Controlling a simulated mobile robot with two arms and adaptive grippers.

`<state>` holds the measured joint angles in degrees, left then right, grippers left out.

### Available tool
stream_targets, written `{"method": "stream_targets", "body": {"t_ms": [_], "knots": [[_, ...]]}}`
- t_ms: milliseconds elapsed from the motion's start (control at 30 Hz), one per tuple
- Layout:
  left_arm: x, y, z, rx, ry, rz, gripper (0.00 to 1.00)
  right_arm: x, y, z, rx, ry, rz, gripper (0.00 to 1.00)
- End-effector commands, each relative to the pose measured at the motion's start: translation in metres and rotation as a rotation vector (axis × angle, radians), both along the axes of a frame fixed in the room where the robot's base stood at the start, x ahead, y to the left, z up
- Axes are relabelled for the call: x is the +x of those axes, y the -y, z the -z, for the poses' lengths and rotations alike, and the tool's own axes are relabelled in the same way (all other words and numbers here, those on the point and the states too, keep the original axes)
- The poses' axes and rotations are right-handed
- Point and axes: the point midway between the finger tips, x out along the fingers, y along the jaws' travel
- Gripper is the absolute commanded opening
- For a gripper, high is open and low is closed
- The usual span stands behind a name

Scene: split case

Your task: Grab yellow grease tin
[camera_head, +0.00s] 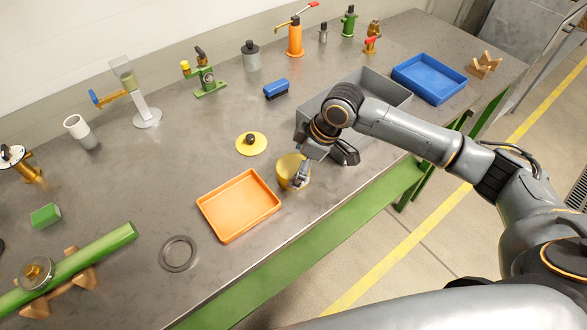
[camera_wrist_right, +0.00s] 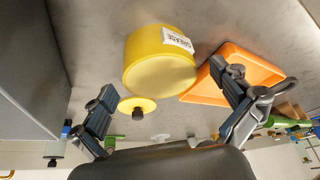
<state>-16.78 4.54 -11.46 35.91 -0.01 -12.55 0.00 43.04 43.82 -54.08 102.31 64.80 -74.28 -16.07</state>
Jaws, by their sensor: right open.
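The yellow grease tin (camera_head: 286,168) stands on the grey workbench (camera_head: 190,150) just right of the orange tray, partly hidden by my right gripper (camera_head: 320,166). In the right wrist view the tin (camera_wrist_right: 158,62) shows its white GREASE label and lies ahead of and between the spread fingers of my right gripper (camera_wrist_right: 165,85). The fingers are open with nothing held between them. One finger appears close beside the tin in the head view; I cannot tell if it touches. My left gripper is not in view.
The orange tray (camera_head: 238,206) is close left of the tin. A yellow lid with a dark knob (camera_head: 251,144) lies behind it. A grey bin (camera_head: 385,88) stands to the right, near my right arm. A blue tray (camera_head: 428,79) is farther right. The bench's front edge is near the tin.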

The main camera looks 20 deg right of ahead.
Motion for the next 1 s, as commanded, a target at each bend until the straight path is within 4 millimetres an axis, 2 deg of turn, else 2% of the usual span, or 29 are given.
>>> {"method": "stream_targets", "body": {"t_ms": [100,200,433,800,1000], "knots": [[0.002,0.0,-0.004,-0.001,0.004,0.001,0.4,0.002,-0.006,0.014,0.0,-0.002,-0.001,1.0],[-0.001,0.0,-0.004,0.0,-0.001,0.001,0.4,0.004,-0.007,0.02,-0.001,0.001,-0.001,1.0],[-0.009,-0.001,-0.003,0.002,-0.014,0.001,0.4,0.004,-0.007,0.022,-0.001,0.001,-0.001,1.0],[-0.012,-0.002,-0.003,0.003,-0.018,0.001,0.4,0.004,-0.007,0.022,-0.001,0.001,-0.001,0.26],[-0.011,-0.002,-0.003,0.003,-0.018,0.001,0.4,0.004,-0.008,0.02,0.001,0.003,0.0,0.26]]}}
